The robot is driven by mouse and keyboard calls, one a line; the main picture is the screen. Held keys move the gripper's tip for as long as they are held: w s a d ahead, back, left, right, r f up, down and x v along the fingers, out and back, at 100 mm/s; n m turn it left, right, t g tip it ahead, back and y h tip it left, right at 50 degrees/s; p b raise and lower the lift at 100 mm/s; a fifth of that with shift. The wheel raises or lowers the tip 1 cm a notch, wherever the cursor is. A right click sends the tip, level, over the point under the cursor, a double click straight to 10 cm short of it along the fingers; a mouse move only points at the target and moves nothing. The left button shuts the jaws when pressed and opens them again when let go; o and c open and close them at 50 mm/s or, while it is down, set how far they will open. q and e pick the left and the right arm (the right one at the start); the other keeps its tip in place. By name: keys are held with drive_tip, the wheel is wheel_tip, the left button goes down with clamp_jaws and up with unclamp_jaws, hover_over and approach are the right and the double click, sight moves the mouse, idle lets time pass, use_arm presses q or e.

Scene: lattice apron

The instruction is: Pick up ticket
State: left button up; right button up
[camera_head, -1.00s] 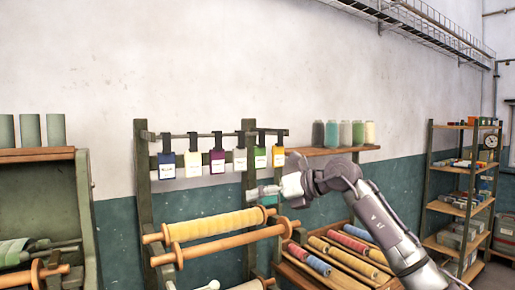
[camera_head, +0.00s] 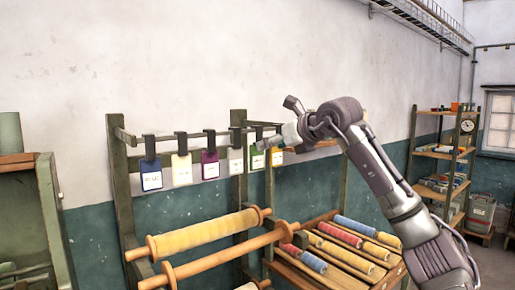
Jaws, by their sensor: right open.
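Several hanging tickets clip to a dark rail on the green wooden frame. From left to right they are blue (camera_head: 151,180), cream (camera_head: 181,172), purple (camera_head: 210,168), white (camera_head: 236,163), green (camera_head: 257,161) and yellow (camera_head: 277,158). My right gripper (camera_head: 262,144) is open at the right end of the rail, in front of the upper parts of the green and yellow tickets. I cannot tell whether it touches either one. No ticket is visibly held. My left gripper is not in view.
Below the tickets is a roller wound with yellow cloth (camera_head: 208,231), with a bare wooden roller (camera_head: 225,258) in front. A slanted rack (camera_head: 318,283) of coloured rolls stands to the right. A shelf unit (camera_head: 412,165) is at the far right. A green cabinet (camera_head: 50,215) is at left.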

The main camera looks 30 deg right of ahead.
sight(258, 154)
drive_tip(key=p+x, duration=0.1)
drive_tip(key=x, duration=0.2)
drive_tip(key=p+x, duration=0.2)
drive_tip(key=x, duration=0.2)
drive_tip(key=shift+f, duration=0.45)
drive_tip(key=shift+w+f+p, duration=0.15)
drive_tip(key=shift+w+p, duration=0.15)
drive_tip(key=shift+w, duration=0.05)
drive_tip(key=shift+w+f, duration=0.1)
drive_tip(key=c, duration=0.4)
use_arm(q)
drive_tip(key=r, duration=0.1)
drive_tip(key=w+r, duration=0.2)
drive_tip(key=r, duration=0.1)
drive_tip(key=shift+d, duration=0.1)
use_arm(e)
drive_tip(key=c, duration=0.5)
